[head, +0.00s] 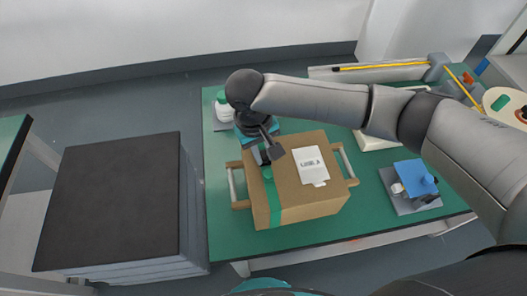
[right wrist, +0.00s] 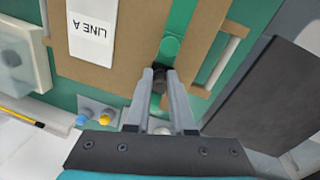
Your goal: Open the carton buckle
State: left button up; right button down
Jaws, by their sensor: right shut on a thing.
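The brown carton (head: 310,195) sits on the green table, with a green strap (head: 274,208) down its left part and a white label on top. The right wrist view shows the carton (right wrist: 125,75) close up, with the strap (right wrist: 181,18) and a round green piece of the buckle (right wrist: 170,47). My right gripper (head: 270,158) is over the strap at the carton's top. Its fingertips (right wrist: 160,76) are shut on a small dark part of the buckle beside the green piece; the fingers partly hide it. My left gripper is not in view.
The carton rests between two side handles, the left one (head: 233,186) and the right one (head: 347,163). A blue-topped device (head: 415,176) stands to the right on the green table (head: 345,238).

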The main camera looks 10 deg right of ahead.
dwell(0.4)
jog(key=p, duration=0.1)
jog(key=g+p, duration=0.1)
jog(key=p, duration=0.1)
jog(key=shift+w+r, duration=0.25)
jog(key=shift+r, duration=0.1)
jog(key=shift+w+g+p, duration=0.25)
jog(key=shift+g+p, duration=0.1)
jog(key=shift+g, duration=0.35)
jog(key=shift+w+a+g, duration=0.1)
jog(key=shift+g, duration=0.3)
jog(key=shift+w+g+b, duration=0.3)
jog(key=shift+g+b, duration=0.4)
jog(key=shift+b, duration=0.25)
jog(key=shift+w+r+g+b, duration=0.1)
jog(key=shift+w+g+b, duration=0.15)
jog(key=shift+g+b, duration=0.7)
jog(key=shift+w+r+g+b, duration=0.1)
jog(key=shift+w+g+b, duration=0.2)
jog(key=shift+b, duration=1.15)
jog(key=shift+s, duration=0.1)
